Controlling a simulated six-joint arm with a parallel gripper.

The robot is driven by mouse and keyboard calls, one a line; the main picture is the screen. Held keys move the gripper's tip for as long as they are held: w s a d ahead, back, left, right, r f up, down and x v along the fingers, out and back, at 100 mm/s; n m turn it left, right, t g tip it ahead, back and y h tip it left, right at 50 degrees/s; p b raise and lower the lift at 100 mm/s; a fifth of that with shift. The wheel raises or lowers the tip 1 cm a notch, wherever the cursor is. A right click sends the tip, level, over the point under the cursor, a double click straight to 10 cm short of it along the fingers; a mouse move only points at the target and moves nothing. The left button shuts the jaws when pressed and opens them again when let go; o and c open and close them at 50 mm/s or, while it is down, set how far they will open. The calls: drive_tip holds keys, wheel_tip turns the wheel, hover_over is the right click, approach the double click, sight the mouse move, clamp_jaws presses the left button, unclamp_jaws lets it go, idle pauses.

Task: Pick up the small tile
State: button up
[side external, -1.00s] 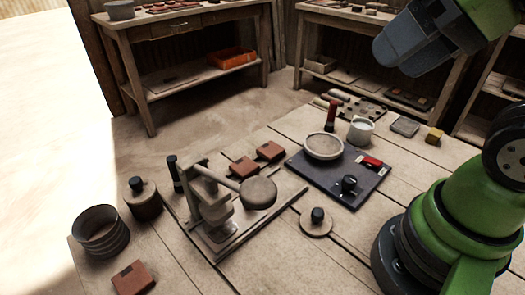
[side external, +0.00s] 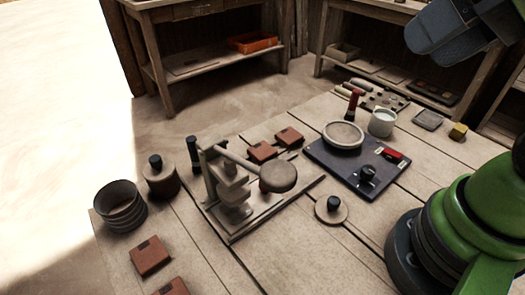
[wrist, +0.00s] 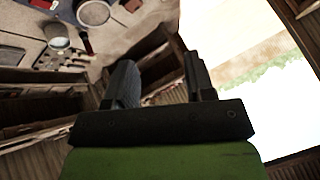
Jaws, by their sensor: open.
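Several flat reddish-brown tiles lie on the wooden table in the side view; I cannot tell which is the small tile. Two lie behind the press, a left one (side external: 262,151) and a right one (side external: 289,137). Another tile (side external: 150,256) with a dark mark lies at the front left, and a further one (side external: 171,287) is cut by the bottom edge. My gripper (side external: 432,38) is high at the upper right, far from these tiles and partly out of frame. In the wrist view my gripper (wrist: 162,80) has its fingers apart with nothing between them.
The lever press (side external: 230,190) stands mid-table. A ribbed pot (side external: 120,207) and a lidded jar (side external: 160,178) are at left. A dark board (side external: 335,172) carries a round dish (side external: 343,136).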

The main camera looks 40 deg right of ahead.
idle(0.3)
drive_tip(key=o, duration=0.7)
drive_tip(key=shift+w, duration=0.1)
